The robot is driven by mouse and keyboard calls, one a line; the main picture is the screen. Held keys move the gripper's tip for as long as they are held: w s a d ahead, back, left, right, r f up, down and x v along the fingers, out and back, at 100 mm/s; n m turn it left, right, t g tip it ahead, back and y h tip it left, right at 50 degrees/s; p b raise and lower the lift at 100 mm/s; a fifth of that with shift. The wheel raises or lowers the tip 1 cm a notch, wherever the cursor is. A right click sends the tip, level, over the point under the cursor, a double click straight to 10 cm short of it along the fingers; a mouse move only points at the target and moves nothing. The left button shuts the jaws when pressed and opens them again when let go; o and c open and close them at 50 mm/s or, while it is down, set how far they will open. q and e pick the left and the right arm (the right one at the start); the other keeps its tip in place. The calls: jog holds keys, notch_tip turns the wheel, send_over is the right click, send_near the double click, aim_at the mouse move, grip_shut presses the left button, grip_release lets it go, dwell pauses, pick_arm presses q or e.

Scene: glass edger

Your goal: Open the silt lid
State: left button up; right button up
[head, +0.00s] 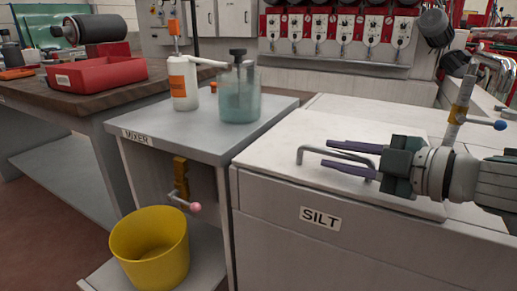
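The silt lid (283,136) is a pale flat panel on top of the white cabinet labelled SILT (320,218). It lies flat and looks closed. A grey bent bar handle (318,151) stands on it. My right gripper (326,153) comes in from the right, low over the lid. Its two dark purple fingers are apart, and the handle's bar shows between them in the picture. I cannot tell whether either finger touches the handle. The gripper body hides the handle's right end and part of the lid. My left gripper is not in view.
The mixer table (180,135) adjoins on the left, with a glass jar (240,100) and a white bottle (183,85). A yellow bucket (150,250) sits below. A pipe with a blue-knobbed valve (462,112) rises behind my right gripper.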

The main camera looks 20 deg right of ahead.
jog(key=shift+w+a, duration=0.15)
jog(key=shift+w, duration=0.15)
grip_shut()
dwell(1.4)
